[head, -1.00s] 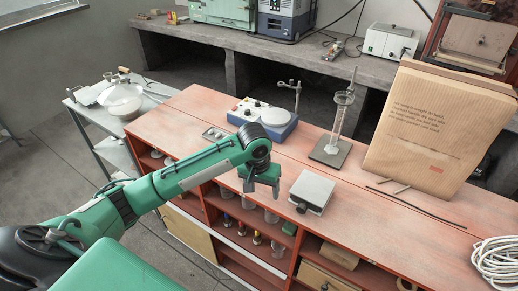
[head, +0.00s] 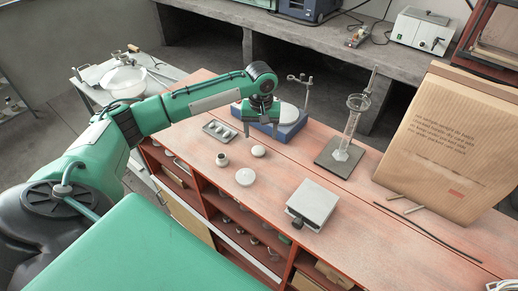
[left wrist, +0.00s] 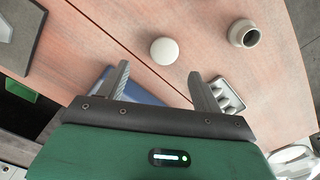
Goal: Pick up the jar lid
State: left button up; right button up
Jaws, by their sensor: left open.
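A smooth white round piece (head: 258,151), which looks like the jar lid, lies on the reddish bench just in front of my left gripper (head: 262,131). It also shows in the left wrist view (left wrist: 164,51), just beyond the gap between the fingertips (left wrist: 158,72). A second white disc (head: 245,177) lies nearer the bench's front edge; I cannot tell for sure which is the lid. A small open cream jar (head: 222,160) stands left of both, also in the left wrist view (left wrist: 243,33). My left gripper is open, empty, above the bench. My right gripper is not in view.
A grey tray with small pieces (head: 218,132) lies left of the gripper. A blue-based instrument (head: 285,129) stands behind it. To the right are a glass column on a dark base (head: 340,156), a grey box (head: 315,203) and a large paper bag (head: 440,140).

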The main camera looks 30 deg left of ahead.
aim_at(258, 149)
pick_arm(q)
notch_tip(258, 149, down, 3)
jog(key=shift+s+a+p, duration=0.15)
jog(key=shift+p, duration=0.3)
notch_tip(258, 149, down, 4)
jog(key=shift+s+a+r+p, duration=0.15)
jog(key=shift+r+p, duration=0.1)
jog(key=shift+p, duration=0.2)
jog(key=shift+f, duration=0.25)
jog(key=c, duration=1)
jog(key=shift+c, duration=0.2)
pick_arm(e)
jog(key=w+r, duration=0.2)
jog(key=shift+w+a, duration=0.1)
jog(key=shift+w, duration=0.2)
pick_arm(q)
jog(key=shift+r, duration=0.1)
